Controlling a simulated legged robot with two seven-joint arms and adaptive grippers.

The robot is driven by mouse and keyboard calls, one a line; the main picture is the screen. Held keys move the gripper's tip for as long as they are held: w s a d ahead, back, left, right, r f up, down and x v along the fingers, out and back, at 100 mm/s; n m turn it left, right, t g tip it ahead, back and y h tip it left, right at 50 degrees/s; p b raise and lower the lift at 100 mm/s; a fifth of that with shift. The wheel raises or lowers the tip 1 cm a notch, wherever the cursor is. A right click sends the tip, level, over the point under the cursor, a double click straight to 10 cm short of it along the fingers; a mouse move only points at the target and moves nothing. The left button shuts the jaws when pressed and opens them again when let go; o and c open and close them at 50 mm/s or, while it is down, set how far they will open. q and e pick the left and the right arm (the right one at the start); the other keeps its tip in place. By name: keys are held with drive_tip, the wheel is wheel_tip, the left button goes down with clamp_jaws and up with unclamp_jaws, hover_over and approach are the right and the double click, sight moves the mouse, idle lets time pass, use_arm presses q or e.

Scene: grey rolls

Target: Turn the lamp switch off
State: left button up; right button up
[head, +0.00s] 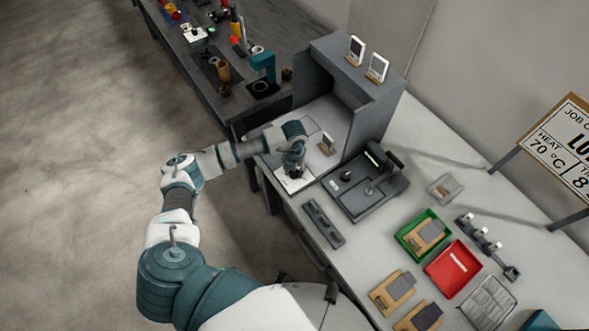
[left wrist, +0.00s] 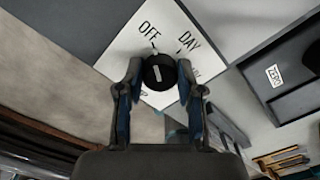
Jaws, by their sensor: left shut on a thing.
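The lamp switch is a round black knob (left wrist: 159,72) on a white plate (left wrist: 128,48) in the left wrist view. The plate carries the words OFF and DAY above the knob and other words partly hidden. A pale mark on the knob runs roughly up and down the picture; I cannot tell exactly which word it lines up with. My left gripper (left wrist: 160,84) has its two fingers on either side of the knob and is shut on it. In the head view my left gripper (head: 294,170) reaches down over the white plate (head: 293,184), hiding the knob. My right gripper is not in view.
A grey booth (head: 345,75) stands behind the gripper, with small framed cards on top. A black device (head: 365,185) is to its right. A green tray (head: 424,234), a red tray (head: 453,268) and several cards lie further right. A dark bench (head: 215,60) stands at the back left.

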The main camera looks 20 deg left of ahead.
use_arm(q)
drive_tip(key=shift+s+f+n, duration=0.1)
drive_tip(key=shift+n, duration=0.3)
drive_tip(key=o, duration=1.2)
drive_tip(key=shift+c, duration=0.2)
wheel_tip(320, 180, up, 12)
drive_tip(key=shift+a, duration=0.1)
